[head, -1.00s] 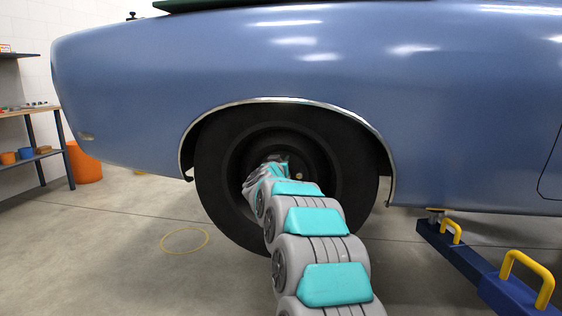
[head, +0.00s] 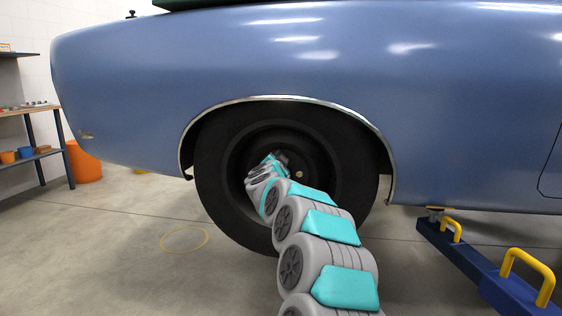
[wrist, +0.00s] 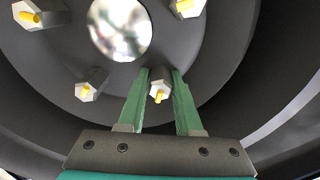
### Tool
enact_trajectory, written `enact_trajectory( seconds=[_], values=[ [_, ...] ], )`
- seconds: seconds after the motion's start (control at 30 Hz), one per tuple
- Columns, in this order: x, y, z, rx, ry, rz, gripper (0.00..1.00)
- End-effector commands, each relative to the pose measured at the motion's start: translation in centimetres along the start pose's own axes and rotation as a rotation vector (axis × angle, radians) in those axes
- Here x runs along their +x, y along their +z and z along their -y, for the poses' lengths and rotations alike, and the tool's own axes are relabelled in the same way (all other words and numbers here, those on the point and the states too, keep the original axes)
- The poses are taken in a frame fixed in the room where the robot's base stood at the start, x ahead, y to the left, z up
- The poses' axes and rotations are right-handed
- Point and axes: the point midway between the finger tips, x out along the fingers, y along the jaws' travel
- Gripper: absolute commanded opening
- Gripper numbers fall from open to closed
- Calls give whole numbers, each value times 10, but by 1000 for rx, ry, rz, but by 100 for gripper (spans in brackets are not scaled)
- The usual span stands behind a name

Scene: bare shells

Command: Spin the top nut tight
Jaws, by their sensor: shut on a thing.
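The wheel (head: 214,180) sits in the arch of the blue car in the head view. My gripper (wrist: 160,82) is at the upper part of the hub, with its green fingers on either side of a pale hex nut (wrist: 164,87) on a yellow stud. It is shut on this nut, which looks like the top nut by its place in the head view. Three other nuts show in the wrist view: one at upper left (wrist: 27,14), one at left (wrist: 88,92) and one at upper right (wrist: 189,7). My arm hides part of the hub in the head view.
A blue lift arm with yellow handles (head: 525,268) lies at the right. A shelf with small bins (head: 25,153) and an orange bucket (head: 84,163) stand at the left. A yellow ring (head: 184,240) lies on open floor. The round shiny hub centre (wrist: 120,28) is close to my fingers.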

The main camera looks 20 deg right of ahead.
Motion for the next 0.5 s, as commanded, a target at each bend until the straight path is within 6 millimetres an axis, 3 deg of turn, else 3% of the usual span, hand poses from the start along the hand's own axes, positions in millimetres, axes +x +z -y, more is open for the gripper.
enact_trajectory(
  seconds=[0.5],
  values=[
    [0, 4, -2, 491, 2, 3, 0]
  ],
)
